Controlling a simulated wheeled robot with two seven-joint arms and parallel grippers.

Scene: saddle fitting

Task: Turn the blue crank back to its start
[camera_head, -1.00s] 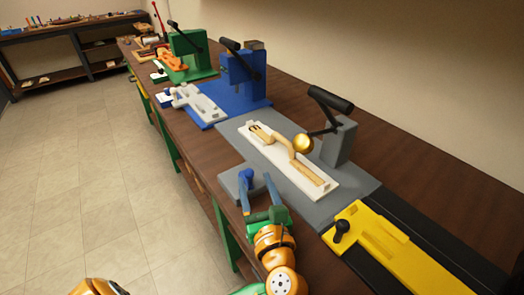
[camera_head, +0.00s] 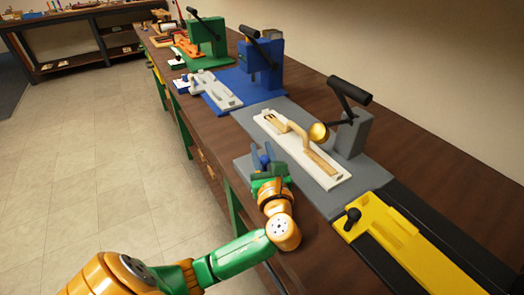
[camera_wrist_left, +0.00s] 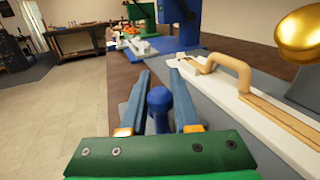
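The crank's blue knob (camera_head: 265,161) stands upright on a grey base at the front edge of the grey station. It also shows in the left wrist view (camera_wrist_left: 158,101). My left gripper (camera_head: 265,152) is open, with one blue finger on each side of the knob. In the left wrist view, gaps show between the knob and both fingers (camera_wrist_left: 157,92). The crank's arm and pivot are mostly hidden by the gripper. My right gripper is not in view.
Behind the knob, a white board (camera_head: 330,178) with a tan handle lies on the grey plate. A gold ball (camera_head: 318,132) and black-handled press (camera_head: 350,130) stand beyond. A yellow fixture (camera_head: 390,235) is at right, a blue station (camera_head: 262,75) further back.

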